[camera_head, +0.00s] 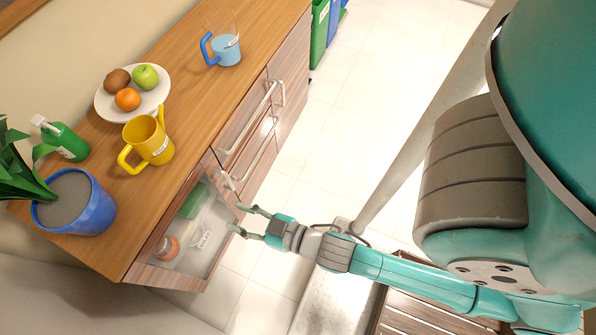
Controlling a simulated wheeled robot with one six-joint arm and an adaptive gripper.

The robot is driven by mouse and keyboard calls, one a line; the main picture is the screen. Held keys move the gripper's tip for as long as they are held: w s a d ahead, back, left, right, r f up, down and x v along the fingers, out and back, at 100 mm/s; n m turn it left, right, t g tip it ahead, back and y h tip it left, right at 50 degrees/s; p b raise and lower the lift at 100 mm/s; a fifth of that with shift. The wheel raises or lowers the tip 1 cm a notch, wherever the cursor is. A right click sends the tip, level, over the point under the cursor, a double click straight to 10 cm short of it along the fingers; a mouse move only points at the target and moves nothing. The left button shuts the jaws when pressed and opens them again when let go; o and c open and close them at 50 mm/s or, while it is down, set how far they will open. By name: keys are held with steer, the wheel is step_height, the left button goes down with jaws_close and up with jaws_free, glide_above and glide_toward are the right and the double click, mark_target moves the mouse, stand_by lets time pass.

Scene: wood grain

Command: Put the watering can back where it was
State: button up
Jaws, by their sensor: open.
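The yellow watering can (149,140) stands upright on the wooden counter (185,60), near its front edge. Its handle points to the lower left and a white label shows on its side. My gripper (236,218) is open and empty. It is in front of the cabinet, to the lower right of the watering can and apart from it, with its fingertips pointing left toward the glass front (212,222). I cannot tell whether the fingertips touch the cabinet.
On the counter are a plate of fruit (103,105), a green bottle (68,142), a potted plant (88,218) and a clear jug (228,50). Cabinet handles (250,118) stick out. Tiled floor (365,65) is clear beside the cabinet.

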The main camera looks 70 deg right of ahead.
steer(key=s+r, duration=0.2)
steer(key=s, duration=0.7)
steer(key=s+d+r+g, duration=0.1)
steer(key=s+r, duration=0.2)
steer(key=s, duration=0.6)
steer(key=shift+d+m+g+h, duration=0.3)
steer(key=shift+h, duration=0.1)
steer(key=shift+r, duration=0.1)
